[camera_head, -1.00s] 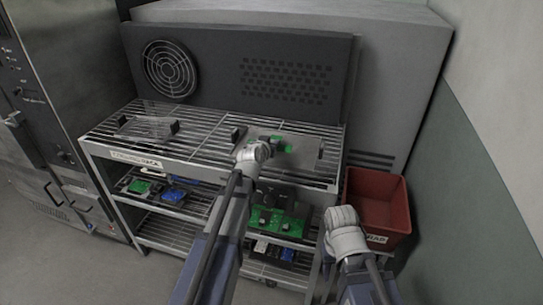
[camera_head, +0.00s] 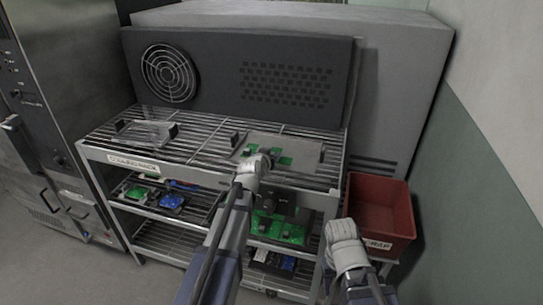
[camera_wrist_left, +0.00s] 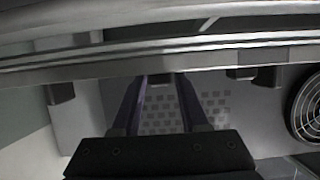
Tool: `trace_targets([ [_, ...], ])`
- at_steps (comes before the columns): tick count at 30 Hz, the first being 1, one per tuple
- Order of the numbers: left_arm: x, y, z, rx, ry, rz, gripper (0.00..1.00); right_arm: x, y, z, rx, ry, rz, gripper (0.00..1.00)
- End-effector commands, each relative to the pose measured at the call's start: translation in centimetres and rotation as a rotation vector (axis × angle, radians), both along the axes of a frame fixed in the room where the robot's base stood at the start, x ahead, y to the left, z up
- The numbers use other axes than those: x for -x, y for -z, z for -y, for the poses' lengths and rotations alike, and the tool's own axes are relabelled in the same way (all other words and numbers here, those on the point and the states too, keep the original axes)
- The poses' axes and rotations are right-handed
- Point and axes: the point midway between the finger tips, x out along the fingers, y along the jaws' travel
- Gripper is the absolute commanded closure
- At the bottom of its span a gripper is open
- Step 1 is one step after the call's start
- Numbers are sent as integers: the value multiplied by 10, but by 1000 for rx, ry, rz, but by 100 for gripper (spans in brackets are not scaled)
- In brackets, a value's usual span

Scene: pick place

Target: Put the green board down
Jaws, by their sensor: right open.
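A green board (camera_head: 285,161) shows in patches over the right tray on the rack's top shelf in the head view. My left wrist covers part of it, so I cannot tell whether it rests flat. My left gripper (camera_wrist_left: 161,86) has its two fingers in the left wrist view, with the perforated panel showing between them. Their tips meet a grey bar that hides their ends, so any grip is unclear. No green shows there. My right gripper is open, its wrist (camera_head: 343,240) low in the head view, in front of the red bin; its fingers are hard to make out.
The slatted rack (camera_head: 203,152) carries another tray (camera_head: 148,132) at the top left. Another green board (camera_head: 280,231) and a blue one (camera_head: 171,201) lie on a lower shelf. A red bin (camera_head: 395,243) stands at right. A dark panel (camera_head: 215,75) closes the back.

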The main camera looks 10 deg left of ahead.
Motion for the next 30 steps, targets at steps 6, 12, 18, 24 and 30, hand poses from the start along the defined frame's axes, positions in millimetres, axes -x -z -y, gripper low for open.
trace_targets([
  [6, 0, 0, 0, 0, 0, 0, 41, 0, 0, 0, 0, 0, 0, 50],
  [12, 0, -1, 0, 0, 0, 0, 41, 0, -1, 0, 0, 0, 0, 50],
  [18, 9, -8, 0, 0, 0, 0, 41, 0, -8, 0, 0, 0, 0, 50],
  [24, 39, -21, -1, -1, -1, 0, 41, 0, -21, 0, 0, 0, 0, 50],
  [30, 80, -39, -2, 0, -1, 0, 41, 0, -38, 0, 0, 0, 0, 50],
])
